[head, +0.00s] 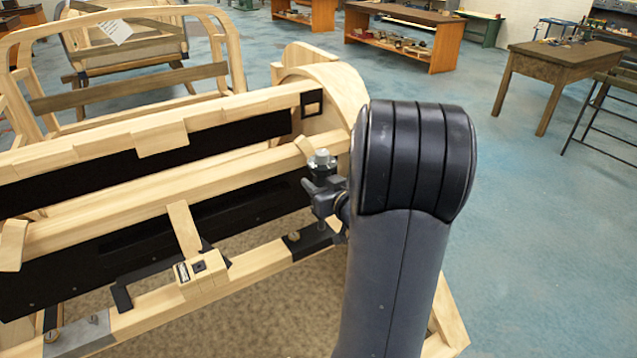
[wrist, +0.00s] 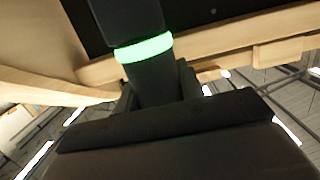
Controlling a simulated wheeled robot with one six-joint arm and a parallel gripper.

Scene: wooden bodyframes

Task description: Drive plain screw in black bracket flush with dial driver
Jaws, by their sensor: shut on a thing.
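My gripper (head: 322,190) is shut on the dial driver (head: 321,160), which stands roughly upright with a silver top. In the wrist view my gripper (wrist: 157,92) holds the driver's dark body, and a bright green ring (wrist: 143,48) circles it. The black bracket (head: 312,242) lies on the front wooden rail, just below the driver. The driver's lower end reaches down toward the bracket; I cannot tell if it touches.
A wooden block with slots (head: 203,276) sits on the same rail to the left. A grey metal plate (head: 80,335) with screws is at the lower left. Wooden beams and black panels of the bodyframe stand close behind my gripper. Workbenches (head: 405,45) are far back across open floor.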

